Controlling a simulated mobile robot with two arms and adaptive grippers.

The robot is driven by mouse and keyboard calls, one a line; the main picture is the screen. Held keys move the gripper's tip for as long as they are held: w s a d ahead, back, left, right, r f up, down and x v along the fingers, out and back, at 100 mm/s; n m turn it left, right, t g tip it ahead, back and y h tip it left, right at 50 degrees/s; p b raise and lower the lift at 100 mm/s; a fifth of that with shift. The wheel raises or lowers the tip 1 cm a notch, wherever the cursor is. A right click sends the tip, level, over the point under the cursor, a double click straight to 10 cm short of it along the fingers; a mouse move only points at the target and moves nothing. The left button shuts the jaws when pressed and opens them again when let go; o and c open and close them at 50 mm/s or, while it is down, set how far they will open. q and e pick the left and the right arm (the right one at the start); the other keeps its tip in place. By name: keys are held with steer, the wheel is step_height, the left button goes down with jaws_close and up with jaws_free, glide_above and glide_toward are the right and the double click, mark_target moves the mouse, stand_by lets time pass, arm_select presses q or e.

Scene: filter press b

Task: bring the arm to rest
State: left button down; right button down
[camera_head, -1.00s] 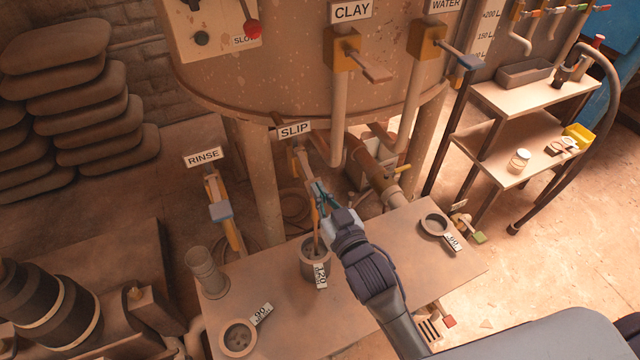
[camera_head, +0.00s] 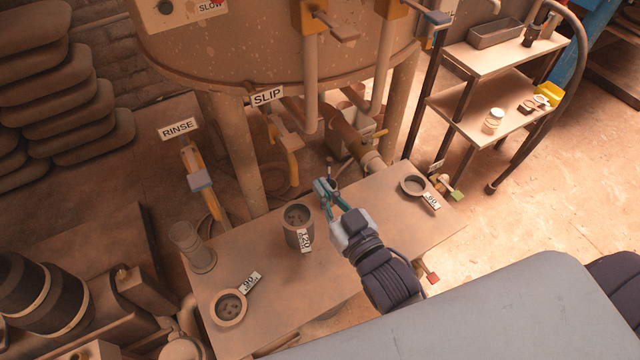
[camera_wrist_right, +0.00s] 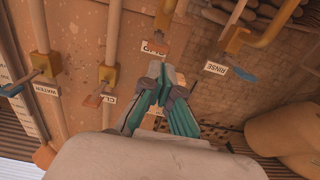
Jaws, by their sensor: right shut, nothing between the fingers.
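My right gripper (camera_head: 325,188) is above the table (camera_head: 340,270), to the right of the cylindrical cup with the 120 tag (camera_head: 298,226) and clear of it in the picture. Its teal fingers are shut with nothing between them. In the right wrist view the same gripper (camera_wrist_right: 165,85) points toward the tank and its valves, its fingertips together. My left gripper is not in view.
The SLIP valve (camera_head: 285,132) and RINSE valve (camera_head: 199,180) stand behind the table. Tagged sieves lie at its front left (camera_head: 229,308) and right end (camera_head: 413,186). A grey pipe stub (camera_head: 190,245) stands at left. A shelf (camera_head: 510,100) is at back right.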

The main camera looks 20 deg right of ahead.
stand_by(0.4)
steer(key=s+d+f+g, duration=0.1)
steer(key=s+f+g, duration=0.15)
steer(key=f, duration=0.85)
steer(key=s+f+g+h, duration=0.1)
steer(key=s+f+g, duration=0.15)
steer(key=f, duration=0.85)
steer(key=s+d+f+g, duration=0.1)
steer(key=s+f+g, duration=0.15)
steer(key=f, duration=0.95)
steer(key=s+d+f+g, duration=0.2)
steer(key=s+f, duration=0.4)
steer(key=s, duration=0.3)
steer(key=s+d+f+g+h, duration=0.1)
steer(key=s+d+f+g, duration=0.2)
steer(key=s+f, duration=0.4)
steer(key=s+d+f+g+h, duration=0.1)
steer(key=s+d+f+g, duration=0.2)
steer(key=s+f, duration=0.4)
steer(key=s+g, duration=0.1)
steer(key=s, duration=0.3)
steer(key=shift+s+f, duration=0.15)
steer(key=shift+s, duration=0.2)
